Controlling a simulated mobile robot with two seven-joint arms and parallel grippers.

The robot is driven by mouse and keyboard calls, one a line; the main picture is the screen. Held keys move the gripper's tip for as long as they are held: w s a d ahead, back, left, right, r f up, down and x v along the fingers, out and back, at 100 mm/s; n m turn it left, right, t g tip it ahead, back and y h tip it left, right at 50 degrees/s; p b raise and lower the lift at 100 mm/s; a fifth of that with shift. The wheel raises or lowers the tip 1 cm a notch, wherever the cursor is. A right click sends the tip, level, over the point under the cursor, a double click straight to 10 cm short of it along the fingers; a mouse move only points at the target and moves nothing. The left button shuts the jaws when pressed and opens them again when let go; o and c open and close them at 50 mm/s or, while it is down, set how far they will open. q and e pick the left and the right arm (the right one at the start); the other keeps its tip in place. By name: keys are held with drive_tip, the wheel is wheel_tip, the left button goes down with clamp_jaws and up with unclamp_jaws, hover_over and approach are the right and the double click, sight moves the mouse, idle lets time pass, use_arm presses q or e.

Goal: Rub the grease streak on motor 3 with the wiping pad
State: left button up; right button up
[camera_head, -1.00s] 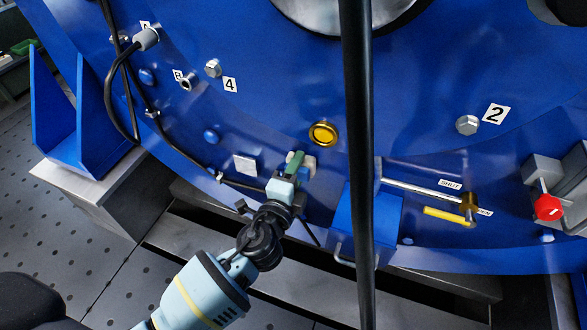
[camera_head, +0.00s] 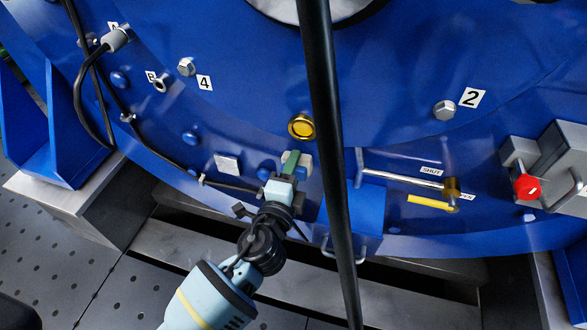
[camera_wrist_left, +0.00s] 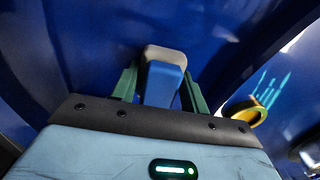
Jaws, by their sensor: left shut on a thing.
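My left gripper (camera_head: 287,170) is shut on the wiping pad (camera_head: 304,165), which has a pale face and a blue grip. In the left wrist view the pad (camera_wrist_left: 165,54) sits on the far side of the blue grip, between the green fingers (camera_wrist_left: 160,88). The pad is close to the blue motor housing (camera_head: 390,60), low down and below the yellow-rimmed round port (camera_head: 302,126). I cannot tell whether it touches the housing. My right gripper is not in view.
A black bar (camera_head: 328,150) crosses the head view just right of the pad. A valve with a yellow handle (camera_head: 430,201) and a red knob (camera_head: 526,187) stick out on the right. A black cable (camera_head: 83,85) runs down the left side.

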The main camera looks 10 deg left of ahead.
sight(266, 151)
use_arm(q)
drive_tip(key=a, duration=0.3)
drive_tip(key=shift+w+a, duration=0.1)
drive_tip(key=shift+a, duration=0.3)
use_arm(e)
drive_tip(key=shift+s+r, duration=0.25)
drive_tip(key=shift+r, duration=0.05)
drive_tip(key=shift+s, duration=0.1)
use_arm(q)
drive_tip(key=shift+a+p, duration=0.15)
drive_tip(key=shift+p, duration=0.15)
drive_tip(key=shift+a+r, duration=0.1)
drive_tip(key=shift+a, duration=1.15)
drive_tip(key=shift+w+a, duration=0.1)
drive_tip(key=shift+a, duration=0.35)
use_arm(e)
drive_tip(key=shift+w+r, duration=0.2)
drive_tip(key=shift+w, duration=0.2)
